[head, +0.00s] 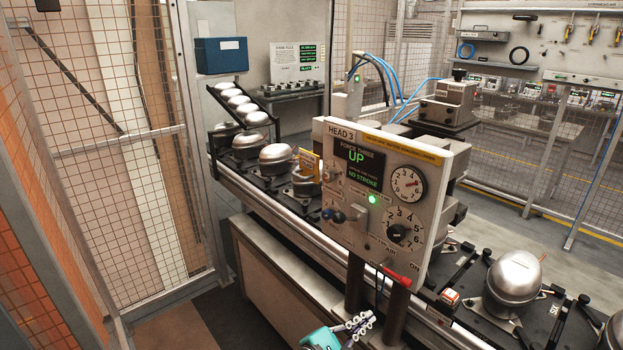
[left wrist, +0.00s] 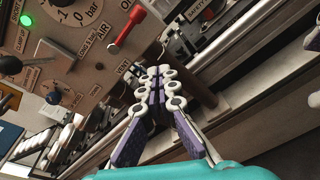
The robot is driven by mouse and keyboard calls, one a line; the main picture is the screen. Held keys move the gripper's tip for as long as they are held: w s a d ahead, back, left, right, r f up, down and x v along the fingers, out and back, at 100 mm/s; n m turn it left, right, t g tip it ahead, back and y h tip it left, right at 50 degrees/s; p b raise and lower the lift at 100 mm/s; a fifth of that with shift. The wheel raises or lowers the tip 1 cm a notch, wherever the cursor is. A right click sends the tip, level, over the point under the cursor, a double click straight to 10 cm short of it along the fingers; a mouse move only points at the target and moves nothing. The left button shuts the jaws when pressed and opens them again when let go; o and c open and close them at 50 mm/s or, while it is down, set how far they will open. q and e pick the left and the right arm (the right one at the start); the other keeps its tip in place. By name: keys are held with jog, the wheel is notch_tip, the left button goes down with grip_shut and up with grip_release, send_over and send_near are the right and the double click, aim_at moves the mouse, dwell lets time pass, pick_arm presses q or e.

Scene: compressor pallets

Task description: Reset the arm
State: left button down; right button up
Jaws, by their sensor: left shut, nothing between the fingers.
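My left gripper (head: 364,320) is at the bottom middle of the head view, below the control panel (head: 334,206) marked HEAD 3. In the left wrist view its white and purple fingers (left wrist: 158,84) are together with nothing between them. The gripper is apart from the panel. A red-handled lever (head: 397,278) sits at the panel's lower right edge, above the gripper; it also shows in the left wrist view (left wrist: 127,28). The panel display (head: 364,166) reads UP and NO STROKE, and a green lamp (head: 373,199) is lit.
A conveyor rail (head: 290,231) runs behind and below the panel. Domed compressors (head: 513,283) sit on black pallets along it. A rack of silver domes (head: 240,105) stands at the back left. Mesh fencing (head: 110,110) closes the left side; open floor lies before it.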

pick_arm(q)
jog(key=s+a+f+m+g+y, duration=0.1)
jog(key=s+a+m+y, duration=0.3)
jog(key=a, duration=0.6)
jog(key=s+a+f+m+g+y, duration=0.1)
jog(key=s+a+m+y, duration=0.3)
jog(key=a+m, duration=0.4)
jog(key=s+a+f+m+g+y, duration=0.1)
jog(key=s+a+f+m+y, duration=0.2)
jog(key=a+m, duration=0.4)
jog(key=s+a+y, duration=0.1)
jog(key=s+a, duration=0.1)
jog(key=a, duration=0.4)
jog(key=shift+s+a+g+y, duration=0.15)
jog(key=shift+a+g+y, duration=0.15)
jog(key=shift+a, duration=0.05)
